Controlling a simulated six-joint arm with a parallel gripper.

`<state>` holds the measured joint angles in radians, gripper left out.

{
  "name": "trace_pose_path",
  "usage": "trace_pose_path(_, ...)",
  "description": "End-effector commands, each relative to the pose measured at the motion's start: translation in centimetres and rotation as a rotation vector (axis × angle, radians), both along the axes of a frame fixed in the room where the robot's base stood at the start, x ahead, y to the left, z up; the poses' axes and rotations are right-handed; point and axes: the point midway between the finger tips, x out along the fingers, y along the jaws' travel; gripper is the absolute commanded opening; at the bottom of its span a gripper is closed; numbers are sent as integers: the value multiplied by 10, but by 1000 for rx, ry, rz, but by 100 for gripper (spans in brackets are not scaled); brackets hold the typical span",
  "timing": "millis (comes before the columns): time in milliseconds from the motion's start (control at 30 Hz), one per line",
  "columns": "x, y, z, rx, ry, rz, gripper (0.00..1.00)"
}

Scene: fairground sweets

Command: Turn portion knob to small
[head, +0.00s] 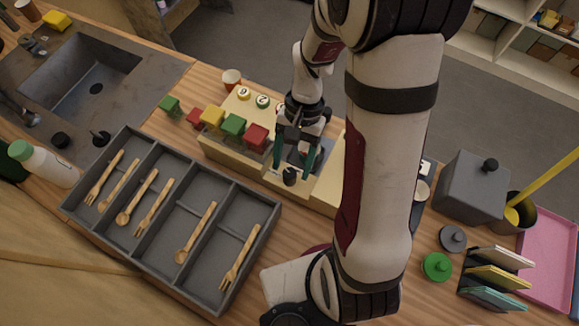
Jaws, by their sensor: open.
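A small black knob (289,176) stands on the front of a long cream machine (220,151) in the middle of the counter. I take it for the portion knob; its pointer and any size marks are too small to read. My gripper (292,159) points down over the machine, just behind the knob. Its two dark green fingers are apart, with nothing seen between them. I cannot tell whether a fingertip touches the machine. My arm hides the machine's right part.
Coloured blocks (233,124) stand along the machine's left part. A grey divided tray (167,262) with wooden cutlery lies at the front left, near a sink (92,85). A grey canister (472,187), a green lid (437,266) and a card rack (492,279) stand on the right.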

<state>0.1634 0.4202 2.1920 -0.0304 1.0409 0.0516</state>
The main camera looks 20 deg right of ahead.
Motion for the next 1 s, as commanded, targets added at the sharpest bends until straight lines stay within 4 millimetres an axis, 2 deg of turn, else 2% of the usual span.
trace_pose_path(100, -6, 5, -16, 1, 2, 0, 66)
trace_pose_path(200, -8, 7, -24, 0, 1, 0, 66)
trace_pose_path(533, -9, 7, -28, -1, -2, 0, 66)
trace_pose_path(900, -9, 7, -28, 0, -1, 0, 0)
trace_pose_path(1000, -9, 7, -28, 0, -1, 0, 0)
